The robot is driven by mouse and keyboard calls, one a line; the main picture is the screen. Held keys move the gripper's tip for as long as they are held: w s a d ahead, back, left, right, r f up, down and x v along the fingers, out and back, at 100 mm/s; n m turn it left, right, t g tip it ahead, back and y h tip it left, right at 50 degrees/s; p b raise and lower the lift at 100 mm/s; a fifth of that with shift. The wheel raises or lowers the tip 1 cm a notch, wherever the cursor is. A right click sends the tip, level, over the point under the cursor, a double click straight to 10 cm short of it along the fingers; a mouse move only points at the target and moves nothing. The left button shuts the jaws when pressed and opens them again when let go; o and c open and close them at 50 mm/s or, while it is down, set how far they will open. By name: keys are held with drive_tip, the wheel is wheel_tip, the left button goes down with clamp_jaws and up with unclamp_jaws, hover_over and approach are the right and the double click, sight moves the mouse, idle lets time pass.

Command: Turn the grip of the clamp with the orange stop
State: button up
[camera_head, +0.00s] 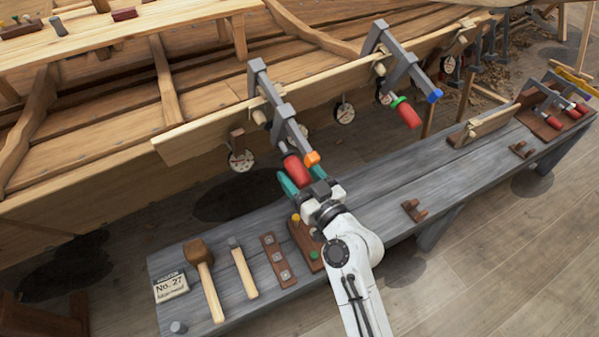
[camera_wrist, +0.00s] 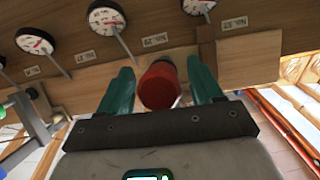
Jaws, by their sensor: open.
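The clamp with the orange stop (camera_head: 312,158) is fixed over the edge of the hull plank, its grey frame (camera_head: 278,100) pointing down and right. Its red grip (camera_head: 297,170) hangs below the frame. My gripper (camera_head: 300,180) is at the lower end of this grip, with its green fingers spread. In the wrist view the red grip (camera_wrist: 158,85) stands between the two green fingers (camera_wrist: 160,90), with a gap visible on each side. My gripper is open. The orange stop is not clearly visible in the wrist view.
A second clamp with a blue stop (camera_head: 435,96) and red grip (camera_head: 408,114) is to the right. Round gauges (camera_head: 240,160) hang along the plank. Below, the grey bench (camera_head: 380,195) carries a mallet (camera_head: 203,275), a chisel-like tool (camera_head: 243,272) and a number card (camera_head: 171,287).

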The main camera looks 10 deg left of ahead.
drive_tip(key=c, duration=1)
drive_tip(key=shift+o, duration=0.2)
drive_tip(key=shift+f+b, duration=0.1)
drive_tip(key=shift+b, duration=0.4)
drive_tip(key=shift+m+b, duration=0.3)
drive_tip(key=shift+b, duration=0.05)
drive_tip(key=m+g+y+b, duration=0.1)
drive_tip(key=b, duration=0.3)
drive_tip(key=shift+f+m+y, duration=0.15)
drive_tip(key=shift+m+y, duration=0.15)
drive_tip(key=shift+y, duration=0.1)
drive_tip(key=m+y+b, duration=0.1)
drive_tip(key=b, duration=0.1)
drive_tip(key=m+g+y+b, duration=0.1)
drive_tip(key=m+b, duration=0.1)
drive_tip(key=shift+r+g+b, duration=0.2)
drive_tip(key=shift+g+b, duration=0.1)
drive_tip(key=shift+b, duration=0.05)
